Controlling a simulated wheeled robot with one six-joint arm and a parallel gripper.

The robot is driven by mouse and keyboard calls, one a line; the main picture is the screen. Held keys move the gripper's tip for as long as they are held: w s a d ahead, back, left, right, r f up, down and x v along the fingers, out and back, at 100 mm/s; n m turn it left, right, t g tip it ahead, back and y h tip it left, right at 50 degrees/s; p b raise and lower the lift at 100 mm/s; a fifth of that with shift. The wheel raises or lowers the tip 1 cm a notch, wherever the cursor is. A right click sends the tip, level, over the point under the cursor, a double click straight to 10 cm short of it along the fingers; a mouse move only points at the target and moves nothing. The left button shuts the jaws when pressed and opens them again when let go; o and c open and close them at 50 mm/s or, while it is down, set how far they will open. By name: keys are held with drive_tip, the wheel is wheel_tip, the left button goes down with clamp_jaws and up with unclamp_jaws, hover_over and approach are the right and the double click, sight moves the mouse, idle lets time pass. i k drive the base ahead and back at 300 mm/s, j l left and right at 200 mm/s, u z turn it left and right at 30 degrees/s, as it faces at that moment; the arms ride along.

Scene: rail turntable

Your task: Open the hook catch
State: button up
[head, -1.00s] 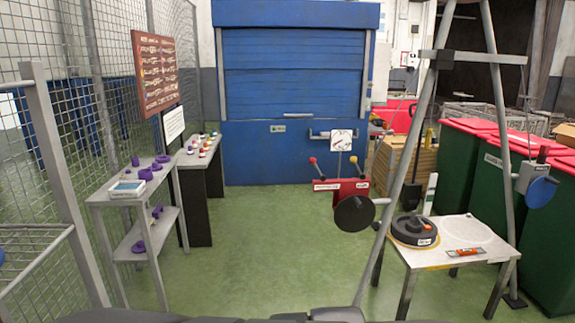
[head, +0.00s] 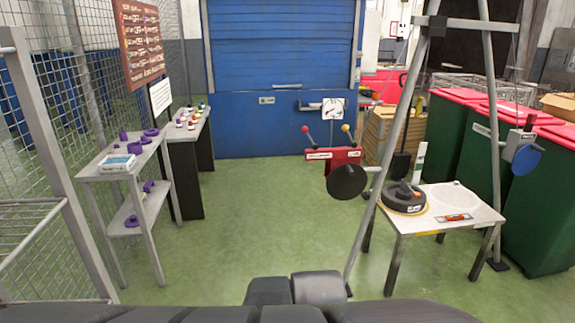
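I cannot make out a hook catch for certain in the head view. A grey metal handle bar (head: 318,105) is on the blue roller door (head: 280,50) at the back, but its detail is too small to tell. The grey mesh gate frame (head: 50,165) stands at the left, and no catch shows clearly on it. Dark parts of my arm show along the bottom edge. My gripper's fingertips are not in view.
A shelf table (head: 125,172) with purple parts stands left. A red lever box (head: 330,158) with a black disc (head: 347,181) stands by the grey A-frame (head: 385,160). A white table (head: 460,222) and green bins (head: 535,200) are right. The middle floor is clear.

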sight(425, 109)
drive_tip(key=z, duration=1.1)
